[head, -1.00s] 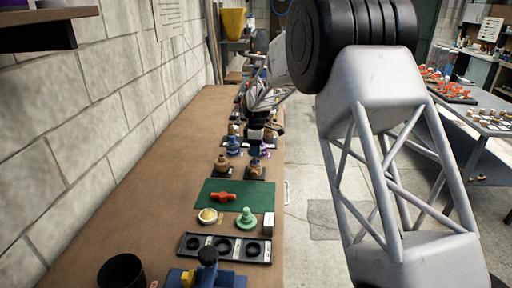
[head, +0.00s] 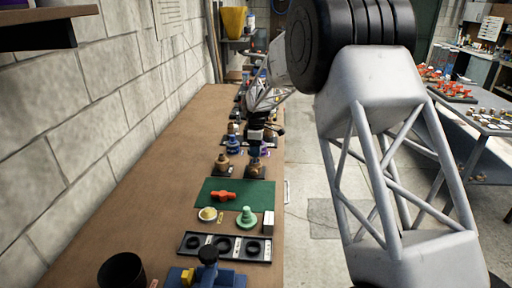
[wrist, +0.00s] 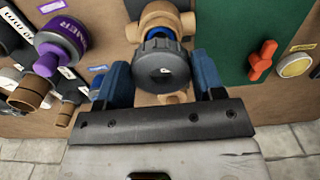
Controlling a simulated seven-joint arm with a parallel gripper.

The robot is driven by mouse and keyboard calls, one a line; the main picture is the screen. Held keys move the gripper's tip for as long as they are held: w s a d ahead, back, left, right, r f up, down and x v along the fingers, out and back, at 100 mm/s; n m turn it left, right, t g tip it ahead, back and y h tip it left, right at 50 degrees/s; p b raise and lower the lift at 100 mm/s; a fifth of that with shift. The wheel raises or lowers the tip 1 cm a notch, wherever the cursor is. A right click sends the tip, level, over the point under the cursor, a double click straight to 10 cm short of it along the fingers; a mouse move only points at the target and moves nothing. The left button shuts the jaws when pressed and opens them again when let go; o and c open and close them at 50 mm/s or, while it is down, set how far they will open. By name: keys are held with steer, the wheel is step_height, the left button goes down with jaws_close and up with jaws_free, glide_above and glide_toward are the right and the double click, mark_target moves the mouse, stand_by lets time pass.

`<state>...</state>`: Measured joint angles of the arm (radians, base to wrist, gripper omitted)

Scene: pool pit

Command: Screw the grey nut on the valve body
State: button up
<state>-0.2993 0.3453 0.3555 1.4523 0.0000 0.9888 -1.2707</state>
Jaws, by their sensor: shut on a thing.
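The grey nut (wrist: 162,68) is a dark, ribbed round piece between the two blue fingers of my gripper (wrist: 162,75) in the wrist view. My gripper is shut on it. The tan valve body (wrist: 158,17) is directly behind the nut, and a bit of blue shows at its neck. The nut covers much of the neck, so I cannot tell how far it sits on the thread.
A green mat (head: 238,193) with a red handle (head: 224,196) lies nearer on the bench. A yellow round piece, a green part and a black tray (head: 190,242) are in front of it. A purple-capped part (wrist: 62,38) is beside my gripper. Bare bench (head: 140,185) lies left.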

mark_target(256, 163)
steer(key=shift+f, duration=2.35)
stand_by(3.8)
steer(key=o, duration=1.1)
steer(key=shift+r, duration=2.95)
